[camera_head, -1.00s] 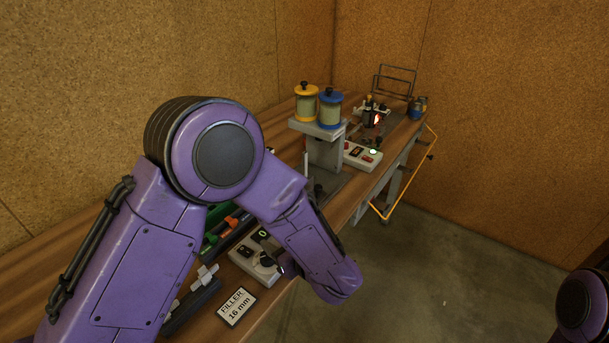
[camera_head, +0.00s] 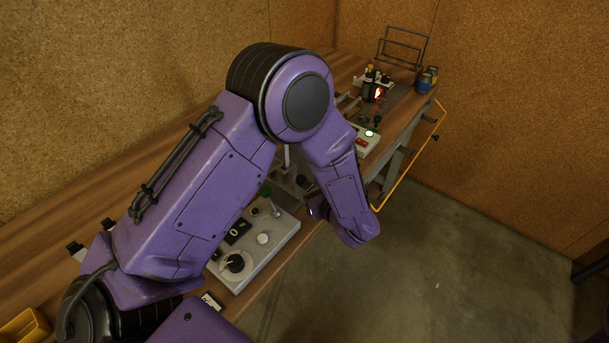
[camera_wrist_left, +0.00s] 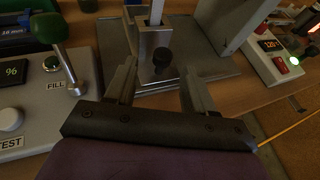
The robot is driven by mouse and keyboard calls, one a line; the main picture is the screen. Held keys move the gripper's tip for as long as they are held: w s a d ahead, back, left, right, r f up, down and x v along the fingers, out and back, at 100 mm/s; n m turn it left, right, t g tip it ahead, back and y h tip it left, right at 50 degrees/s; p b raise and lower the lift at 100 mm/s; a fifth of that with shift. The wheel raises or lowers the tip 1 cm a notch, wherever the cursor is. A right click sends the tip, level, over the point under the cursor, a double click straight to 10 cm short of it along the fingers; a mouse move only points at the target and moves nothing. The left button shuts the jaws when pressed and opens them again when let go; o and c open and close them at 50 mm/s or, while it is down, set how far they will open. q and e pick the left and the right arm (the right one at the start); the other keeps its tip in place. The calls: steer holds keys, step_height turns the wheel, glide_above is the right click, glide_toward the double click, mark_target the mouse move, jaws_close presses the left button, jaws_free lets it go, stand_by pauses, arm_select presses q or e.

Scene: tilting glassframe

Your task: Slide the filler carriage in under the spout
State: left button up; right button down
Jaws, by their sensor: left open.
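In the left wrist view, a grey metal block (camera_wrist_left: 152,44) with a dark round knob (camera_wrist_left: 163,58) on its front stands on a grey plate (camera_wrist_left: 205,62); it looks like the filler carriage. A pale upright rod (camera_wrist_left: 157,12) rises from it. My left gripper (camera_wrist_left: 158,76) is open, its two fingers on either side of the knob and block, with nothing clearly held. I cannot tell whether they touch. In the head view my left forearm hides most of this area. I cannot make out the spout. My right gripper is not in view.
A control panel (camera_head: 280,238) with a dial and a lever stands just left of the gripper; the lever's green ball (camera_wrist_left: 46,27) is close by. A second panel (camera_wrist_left: 275,65) with a red display is to the right. The workbench (camera_head: 60,225) runs along the wall; open floor (camera_head: 430,260) lies right.

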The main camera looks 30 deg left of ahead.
mark_target(303, 180)
arm_select(q)
steer(key=x, duration=0.2)
steer(key=p+x, duration=0.1)
steer(key=x, duration=0.1)
steer(key=shift+w+f, duration=0.2)
steer(key=shift+w, duration=0.25)
steer(key=shift+a+f, duration=0.1)
steer(key=shift+a, duration=0.25)
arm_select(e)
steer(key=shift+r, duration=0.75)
